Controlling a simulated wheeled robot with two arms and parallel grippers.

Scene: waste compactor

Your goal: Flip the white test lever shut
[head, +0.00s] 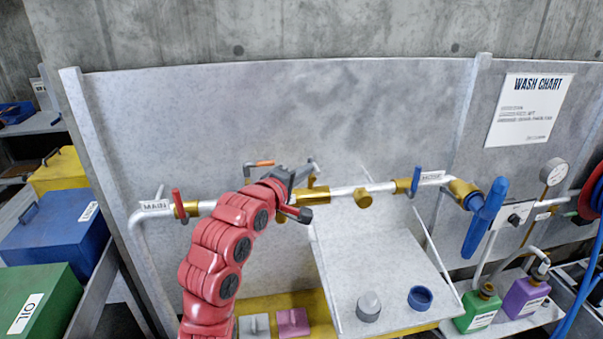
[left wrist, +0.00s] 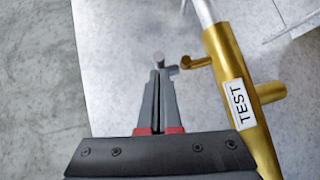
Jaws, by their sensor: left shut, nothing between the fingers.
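The brass test valve (left wrist: 237,85) with its TEST label fills the right of the left wrist view. It also shows in the head view (head: 317,194), on the pipe between the two labelled valves. A short pale lever (head: 314,166) rises near it, beside my left gripper (head: 303,171). In the left wrist view, a grey round end (left wrist: 158,60), seemingly the lever's, lies just past the fingertips. My left gripper (left wrist: 159,76) is shut and empty, left of the brass stem; I cannot tell if it touches the lever. My right gripper is not in view.
A red-handled MAIN valve (head: 180,206) stands left on the pipe, and a blue-handled valve (head: 415,182) right. An orange handle (head: 263,163) is behind my arm. A blue spray nozzle (head: 482,220) hangs right.

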